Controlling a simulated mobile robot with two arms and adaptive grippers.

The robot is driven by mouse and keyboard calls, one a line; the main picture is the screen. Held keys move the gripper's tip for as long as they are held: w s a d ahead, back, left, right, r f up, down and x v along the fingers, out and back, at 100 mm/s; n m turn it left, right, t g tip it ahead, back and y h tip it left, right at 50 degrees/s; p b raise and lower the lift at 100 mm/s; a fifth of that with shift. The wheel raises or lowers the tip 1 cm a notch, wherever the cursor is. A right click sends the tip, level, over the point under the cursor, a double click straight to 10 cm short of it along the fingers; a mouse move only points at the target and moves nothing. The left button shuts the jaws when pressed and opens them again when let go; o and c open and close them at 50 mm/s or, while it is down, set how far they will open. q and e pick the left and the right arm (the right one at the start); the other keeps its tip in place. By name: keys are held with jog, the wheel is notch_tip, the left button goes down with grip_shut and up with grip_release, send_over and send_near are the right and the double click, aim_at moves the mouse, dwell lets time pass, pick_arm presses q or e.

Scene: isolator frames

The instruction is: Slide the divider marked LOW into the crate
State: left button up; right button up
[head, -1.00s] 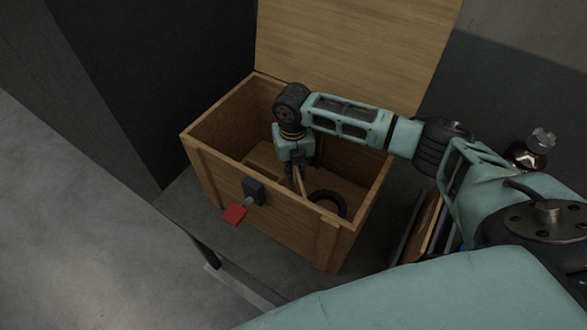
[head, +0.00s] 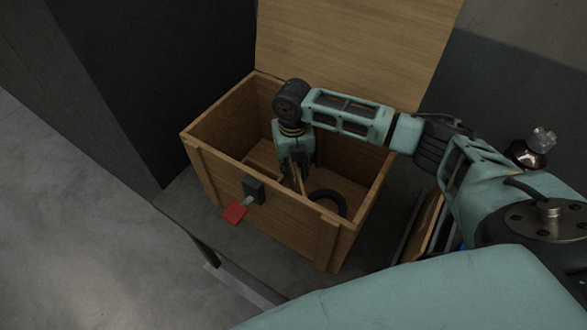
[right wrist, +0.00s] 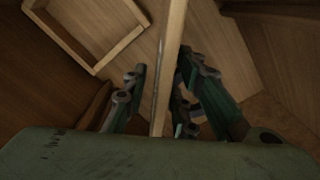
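The wooden crate (head: 207,165) stands open with its lid raised behind it. My right gripper (head: 293,178) points down inside the crate, near its middle. A thin wooden divider (head: 301,181) stands on edge at the fingers. In the right wrist view the divider (right wrist: 166,75) runs as a pale strip between the fingers of my right gripper (right wrist: 160,85). The fingers look spread, with a gap on the left side of the divider. No LOW marking is readable. The divider's lower edge is hidden. My left gripper is not in view.
A black ring (head: 341,198) lies in the crate's right part. A small wooden frame (right wrist: 118,50) is on the crate's floor. The front wall has a dark latch (head: 254,190) with a red tag (head: 234,214). A wooden board (head: 429,225) stands right of the crate.

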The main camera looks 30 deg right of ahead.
notch_tip(320, 180, up, 11)
jog(key=shift+r+b, duration=0.1)
jog(key=shift+b, duration=0.2)
dwell(0.4)
